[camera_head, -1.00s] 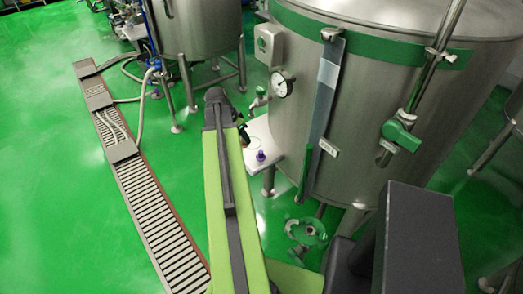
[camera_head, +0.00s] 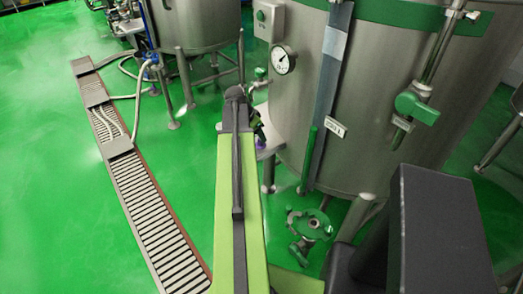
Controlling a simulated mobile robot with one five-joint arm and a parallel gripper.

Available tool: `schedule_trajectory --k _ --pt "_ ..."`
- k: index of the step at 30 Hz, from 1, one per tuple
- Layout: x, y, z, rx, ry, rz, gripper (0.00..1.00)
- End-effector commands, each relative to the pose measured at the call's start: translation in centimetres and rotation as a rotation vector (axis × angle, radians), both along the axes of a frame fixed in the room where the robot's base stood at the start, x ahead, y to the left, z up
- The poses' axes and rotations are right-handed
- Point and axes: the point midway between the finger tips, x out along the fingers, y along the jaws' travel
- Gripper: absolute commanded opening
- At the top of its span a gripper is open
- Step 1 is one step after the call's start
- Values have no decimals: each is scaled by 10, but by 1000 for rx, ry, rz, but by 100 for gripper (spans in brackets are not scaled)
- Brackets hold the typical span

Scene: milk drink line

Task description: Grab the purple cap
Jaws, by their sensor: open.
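The purple cap (camera_head: 261,143) shows only as a small purple patch just right of the end of my arm, on a small pale table (camera_head: 270,151) beside the large steel tank. Most of the cap is hidden behind my gripper (camera_head: 258,130). My gripper is a small dark shape at the far end of my green arm, partly covered by the arm. It is open and looks close to the cap; I cannot tell whether they touch.
The large steel tank (camera_head: 375,105) with a gauge (camera_head: 283,61) stands close on the right. A green valve (camera_head: 309,225) sits low in front of it. A second tank (camera_head: 195,22) stands behind. A floor drain (camera_head: 150,215) runs along the left; the green floor there is clear.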

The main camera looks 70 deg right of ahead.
Motion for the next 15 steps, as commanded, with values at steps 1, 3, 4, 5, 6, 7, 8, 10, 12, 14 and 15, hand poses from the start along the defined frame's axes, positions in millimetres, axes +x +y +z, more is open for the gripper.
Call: schedule_trajectory --k 1,3,4,5,6,7,8,10,12,14,15 --pt "0 0 -1 0 0 0 48" --pt "0 -1 0 0 0 0 48" --pt "0 -1 -2 0 0 0 48" --pt "0 -2 -5 0 0 0 48" --pt "-1 -4 -10 0 0 0 48" --pt "-1 -6 -14 0 0 0 48" --pt "-2 -8 -19 0 0 0 48" --pt "-3 -13 -32 0 0 0 48" --pt "-5 -18 -43 0 0 0 48" --pt "-7 -20 -49 0 0 1 48" --pt "-8 -21 -50 0 0 1 48"
